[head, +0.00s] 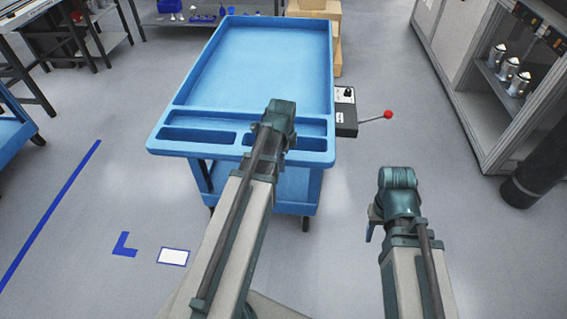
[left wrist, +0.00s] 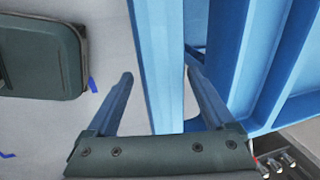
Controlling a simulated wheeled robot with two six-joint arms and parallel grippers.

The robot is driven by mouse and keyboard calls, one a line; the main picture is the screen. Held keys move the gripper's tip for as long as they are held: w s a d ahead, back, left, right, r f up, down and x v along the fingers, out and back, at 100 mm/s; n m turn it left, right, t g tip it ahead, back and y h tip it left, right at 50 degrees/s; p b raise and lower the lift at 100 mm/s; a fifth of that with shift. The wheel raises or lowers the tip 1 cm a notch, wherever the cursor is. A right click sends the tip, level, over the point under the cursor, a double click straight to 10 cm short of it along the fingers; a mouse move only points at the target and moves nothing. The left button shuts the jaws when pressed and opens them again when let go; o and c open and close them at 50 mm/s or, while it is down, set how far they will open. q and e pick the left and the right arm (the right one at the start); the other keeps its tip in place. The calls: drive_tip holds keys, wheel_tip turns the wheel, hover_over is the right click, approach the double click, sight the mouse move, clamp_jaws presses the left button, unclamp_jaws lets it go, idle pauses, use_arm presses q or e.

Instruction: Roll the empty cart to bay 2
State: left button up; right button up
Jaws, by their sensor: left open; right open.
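The blue cart (head: 262,60) stands in front of me in the head view. Its deep top tray and the small front compartments I can see are empty, and a lower shelf (head: 285,185) shows under it. My left arm reaches over the cart's near edge, and its fingers are hidden in the head view. In the left wrist view my left gripper (left wrist: 162,85) is open, with a blue cart rim (left wrist: 160,60) between its fingers; I cannot tell whether they touch it. My right gripper (head: 372,228) is open, mostly hidden by its wrist, apart from the cart at its right.
A grey box (head: 345,115) with a red-knobbed lever (head: 388,114) is beside the cart's right side. A cabinet (head: 480,95) stands at right. Another blue cart (head: 12,130) shows at the left edge. Blue tape (head: 50,215) and a white floor label (head: 173,256) mark open floor at left.

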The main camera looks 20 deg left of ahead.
use_arm(q)
drive_tip(key=shift+f, duration=0.2)
clamp_jaws()
idle(0.4)
